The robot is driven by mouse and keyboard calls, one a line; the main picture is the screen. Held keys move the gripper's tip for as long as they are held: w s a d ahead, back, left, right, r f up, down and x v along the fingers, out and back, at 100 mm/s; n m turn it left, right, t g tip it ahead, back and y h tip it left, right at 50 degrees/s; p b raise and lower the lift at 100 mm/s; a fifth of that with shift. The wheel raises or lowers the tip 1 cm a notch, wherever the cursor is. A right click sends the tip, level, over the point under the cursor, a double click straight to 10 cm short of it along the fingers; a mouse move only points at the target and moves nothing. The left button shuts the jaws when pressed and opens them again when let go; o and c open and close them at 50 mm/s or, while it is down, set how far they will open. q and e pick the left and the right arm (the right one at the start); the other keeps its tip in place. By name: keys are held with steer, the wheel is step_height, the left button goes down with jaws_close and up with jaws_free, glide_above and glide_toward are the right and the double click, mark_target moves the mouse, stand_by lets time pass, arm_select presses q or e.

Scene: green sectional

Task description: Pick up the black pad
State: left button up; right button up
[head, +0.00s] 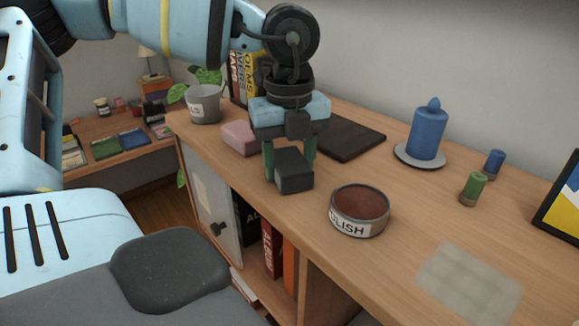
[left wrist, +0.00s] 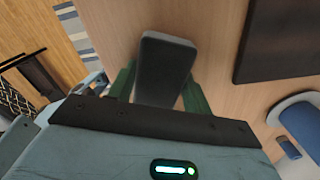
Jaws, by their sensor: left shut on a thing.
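The black pad (head: 294,172) is a small dark block with rounded edges on the wooden cabinet top. My left gripper (head: 290,160) points down over it, with its green fingers on either side, shut on the pad. In the left wrist view the pad (left wrist: 164,68) stands between the two green fingers (left wrist: 158,90). I cannot tell whether the pad touches the cabinet top or is just above it. My right gripper is not in view.
A round polish tin (head: 360,208) stands just right of the pad. A pink block (head: 238,138) and a dark flat board (head: 345,138) lie behind. A blue candle (head: 428,132) on a dish and blue and green small cylinders stand right. The cabinet top (head: 300,225) has a free front edge.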

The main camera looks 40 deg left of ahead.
mark_target(290, 159)
arm_select(q)
steer(key=shift+r+b, duration=0.55)
steer(key=shift+r, duration=4.5)
steer(key=o, duration=0.4)
steer(key=shift+c, duration=1.1)
steer(key=shift+f, duration=0.1)
